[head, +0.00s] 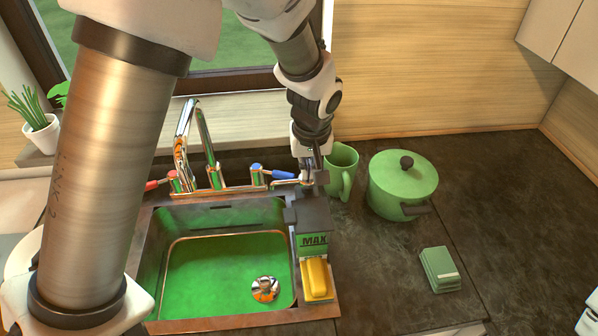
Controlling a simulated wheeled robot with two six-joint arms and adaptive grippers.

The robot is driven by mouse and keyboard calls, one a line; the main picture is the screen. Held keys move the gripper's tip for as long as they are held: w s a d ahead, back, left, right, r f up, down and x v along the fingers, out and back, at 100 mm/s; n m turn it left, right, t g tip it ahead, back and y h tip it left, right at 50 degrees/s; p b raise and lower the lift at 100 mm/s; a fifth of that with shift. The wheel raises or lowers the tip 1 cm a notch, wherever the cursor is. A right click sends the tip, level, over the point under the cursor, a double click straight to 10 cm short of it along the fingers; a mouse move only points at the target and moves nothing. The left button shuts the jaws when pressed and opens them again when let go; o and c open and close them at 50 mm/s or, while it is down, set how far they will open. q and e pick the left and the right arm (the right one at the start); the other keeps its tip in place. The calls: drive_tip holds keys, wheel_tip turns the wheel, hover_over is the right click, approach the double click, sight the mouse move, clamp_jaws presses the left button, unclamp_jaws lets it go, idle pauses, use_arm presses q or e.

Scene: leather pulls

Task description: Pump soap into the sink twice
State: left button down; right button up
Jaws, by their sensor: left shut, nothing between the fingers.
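The sink (160,235) has a green basin with a drain at its lower right. A green soap dispenser (312,243) with a dark top and the letters "MAK" stands on the sink's right rim. A dark piece juts from its top toward the basin. A yellow sponge or soap bar (317,278) sits at its front. My left gripper (312,188) is shut and empty, pointing down just behind and above the dispenser top. I cannot tell whether it touches it. No soap shows in the basin. My right gripper is not in view.
A chrome faucet (186,140) with red and blue handles stands behind the sink. A green mug (342,170) is close to the gripper's right. A green lidded pot (400,190) and a green box-like stack (440,268) stand further right. The counter (375,270) between is clear.

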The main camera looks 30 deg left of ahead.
use_arm(q)
drive_tip(key=shift+r+p, duration=1.65)
drive_tip(key=shift+r, duration=0.1)
drive_tip(key=shift+r, duration=0.1)
wheel_tip(320, 180, up, 6)
drive_tip(key=p, duration=0.5)
